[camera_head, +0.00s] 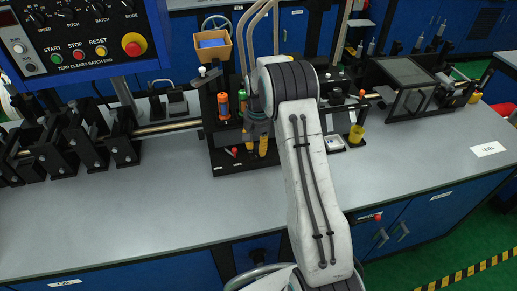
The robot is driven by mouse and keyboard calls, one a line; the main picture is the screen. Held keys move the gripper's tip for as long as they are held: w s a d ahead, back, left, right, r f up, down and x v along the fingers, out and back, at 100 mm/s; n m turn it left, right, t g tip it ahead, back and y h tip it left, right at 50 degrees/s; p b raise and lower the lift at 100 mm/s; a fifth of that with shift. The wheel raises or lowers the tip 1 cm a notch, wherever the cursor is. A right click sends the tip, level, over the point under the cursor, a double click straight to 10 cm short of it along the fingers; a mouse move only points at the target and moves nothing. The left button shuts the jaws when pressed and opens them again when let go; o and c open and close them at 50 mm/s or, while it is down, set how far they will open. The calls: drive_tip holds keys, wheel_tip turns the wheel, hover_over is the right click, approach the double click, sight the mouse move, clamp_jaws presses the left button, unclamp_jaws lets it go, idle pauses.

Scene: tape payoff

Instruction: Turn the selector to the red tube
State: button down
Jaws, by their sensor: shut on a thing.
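The selector's body and pointing direction are hidden by the fingers. A small red-ended knob (235,151) shows just left of the fingertips, near small white labels on the base.
A control panel (82,38) with buttons fills the upper left. Black roller supports (82,143) stand at left. The grey bench top (130,215) is clear in front.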

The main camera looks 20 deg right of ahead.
drive_tip(key=n+b, duration=0.1)
drive_tip(key=n, duration=0.4)
drive_tip(key=shift+s+f, duration=0.1)
drive_tip(key=shift+f, duration=0.05)
drive_tip(key=shift+n, duration=0.4)
drive_tip(key=c, duration=1.2)
unclamp_jaws()
wheel_tip(320, 180, up, 12)
